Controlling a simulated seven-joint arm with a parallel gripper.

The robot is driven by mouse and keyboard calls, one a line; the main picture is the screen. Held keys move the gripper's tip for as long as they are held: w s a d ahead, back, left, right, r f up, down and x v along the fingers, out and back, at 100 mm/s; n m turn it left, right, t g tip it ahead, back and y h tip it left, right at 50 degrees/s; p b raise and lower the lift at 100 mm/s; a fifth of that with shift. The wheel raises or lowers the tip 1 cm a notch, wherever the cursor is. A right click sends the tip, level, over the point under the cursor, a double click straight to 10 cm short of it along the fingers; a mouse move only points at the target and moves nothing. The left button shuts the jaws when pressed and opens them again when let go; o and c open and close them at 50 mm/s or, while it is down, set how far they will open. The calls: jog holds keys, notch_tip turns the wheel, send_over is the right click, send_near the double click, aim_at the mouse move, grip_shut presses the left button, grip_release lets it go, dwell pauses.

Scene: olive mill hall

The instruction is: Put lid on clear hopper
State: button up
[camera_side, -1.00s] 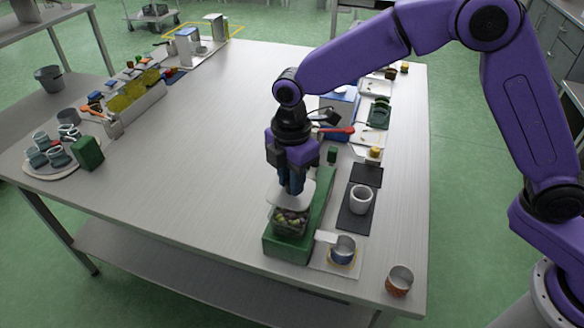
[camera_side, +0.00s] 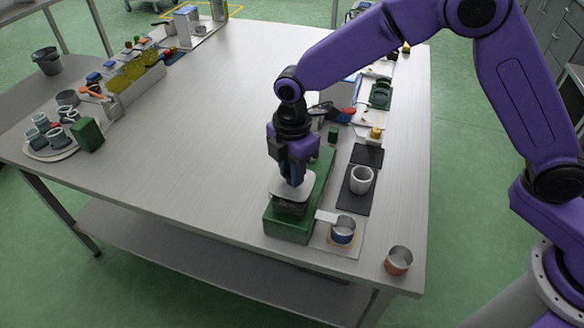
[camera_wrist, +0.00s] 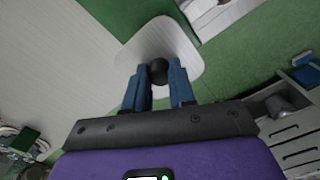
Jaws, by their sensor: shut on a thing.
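The lid (camera_side: 292,186) is a pale rounded square plate with a black knob (camera_wrist: 159,72). My gripper (camera_side: 293,180) is shut on that knob, with a blue finger on each side of it in the wrist view. The clear hopper (camera_side: 290,208) stands on the near end of a long green base (camera_side: 288,230). The lid lies level over the hopper's top, at or very near its rim; I cannot tell whether it touches all round. In the wrist view the lid (camera_wrist: 160,42) hides the hopper.
A plate of cups (camera_side: 50,150) stands far left. The table's middle is clear.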

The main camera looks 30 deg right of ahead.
jog(key=shift+f, duration=0.7)
dwell(1.0)
jog(key=o, duration=1.3)
jog(key=shift+r, duration=2.25)
grip_shut()
